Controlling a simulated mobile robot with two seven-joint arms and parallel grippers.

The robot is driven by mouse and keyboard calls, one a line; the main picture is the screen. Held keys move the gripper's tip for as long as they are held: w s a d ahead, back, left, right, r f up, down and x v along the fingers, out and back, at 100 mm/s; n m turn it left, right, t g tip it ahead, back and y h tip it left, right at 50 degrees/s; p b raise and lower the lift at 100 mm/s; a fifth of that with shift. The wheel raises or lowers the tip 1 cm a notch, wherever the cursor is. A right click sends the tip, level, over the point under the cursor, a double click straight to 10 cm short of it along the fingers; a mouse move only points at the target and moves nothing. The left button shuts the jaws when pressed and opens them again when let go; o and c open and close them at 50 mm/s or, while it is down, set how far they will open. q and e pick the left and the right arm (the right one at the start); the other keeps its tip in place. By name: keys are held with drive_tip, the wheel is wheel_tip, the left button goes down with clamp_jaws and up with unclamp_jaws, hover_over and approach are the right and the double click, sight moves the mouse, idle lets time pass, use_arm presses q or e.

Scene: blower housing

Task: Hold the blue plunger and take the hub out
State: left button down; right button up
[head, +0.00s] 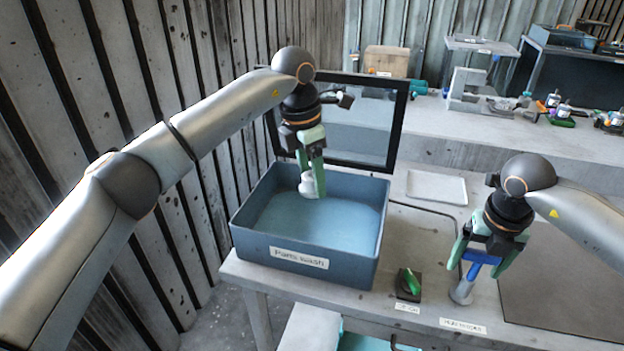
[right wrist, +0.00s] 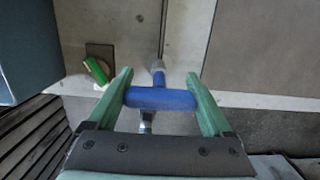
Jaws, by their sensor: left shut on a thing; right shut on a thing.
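The hub (head: 307,187), a small pale grey part, is at the fingertips of my left gripper (head: 313,177), which is shut on it. It is over or inside the blue parts wash bin (head: 254,247); I cannot tell whether its lower end touches the bluish contents. The blue plunger (head: 483,257) has a crossbar handle, and a grey cylinder (head: 462,291) is below it at the table's front. My right gripper (head: 485,256) is shut on the handle. In the right wrist view the blue crossbar (right wrist: 160,99) spans between the two green fingers.
The bin's framed lid (head: 350,120) stands open behind it. A dark block with a green piece (head: 410,283) sits between bin and plunger. A white tray (head: 436,187) lies behind, and a dark mat (head: 570,290) at right. Other equipment stands on the far bench.

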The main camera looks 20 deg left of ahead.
use_arm(q)
drive_tip(key=s, duration=1.4)
